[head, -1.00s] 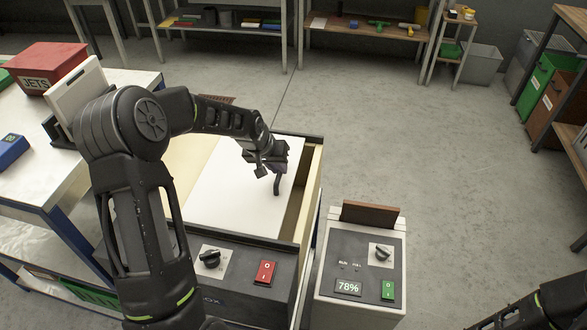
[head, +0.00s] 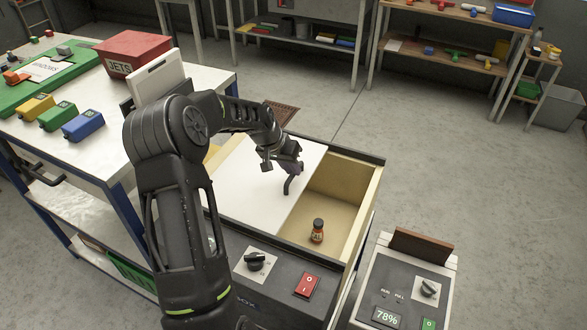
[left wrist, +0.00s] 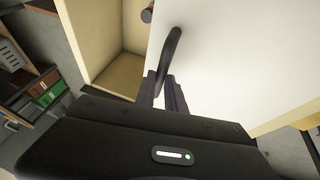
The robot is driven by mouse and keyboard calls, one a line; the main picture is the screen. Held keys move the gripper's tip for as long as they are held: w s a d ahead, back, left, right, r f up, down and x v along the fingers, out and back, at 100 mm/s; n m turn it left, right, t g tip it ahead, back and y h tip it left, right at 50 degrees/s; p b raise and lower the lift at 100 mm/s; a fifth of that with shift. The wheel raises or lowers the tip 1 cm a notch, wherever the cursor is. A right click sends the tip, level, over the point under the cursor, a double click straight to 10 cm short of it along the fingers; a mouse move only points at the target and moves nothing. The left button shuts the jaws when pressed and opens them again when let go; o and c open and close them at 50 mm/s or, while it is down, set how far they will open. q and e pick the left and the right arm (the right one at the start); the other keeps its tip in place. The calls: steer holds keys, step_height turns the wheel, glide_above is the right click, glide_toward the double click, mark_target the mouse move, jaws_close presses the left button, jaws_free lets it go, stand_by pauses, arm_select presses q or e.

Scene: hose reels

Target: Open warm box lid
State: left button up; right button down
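The warm box (head: 370,205) is a wooden-walled bin with a dark front panel, which carries a black knob (head: 255,261) and a red switch (head: 307,284). Its white lid (head: 255,190) is a flat sliding panel, covering the left part and leaving the right part open. A small brown bottle (head: 318,231) stands inside the open part. My left gripper (head: 286,168) is at the lid's dark curved handle (head: 288,186). In the left wrist view, its fingers (left wrist: 166,92) are closed around the handle (left wrist: 172,48). My right gripper is out of view.
A grey control unit (head: 408,285) reading 78% stands to the right of the box. A workbench at left holds a red JETS bin (head: 138,55) and several coloured blocks. Shelves line the back, with open floor between.

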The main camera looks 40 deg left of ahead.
arm_select(q)
steer(key=o, duration=0.5)
steer(key=shift+r, duration=0.1)
steer(key=b+v, duration=0.1)
steer(key=v, duration=0.6)
steer(key=shift+s+r+b, duration=0.1)
steer(key=shift+r+b, duration=0.2)
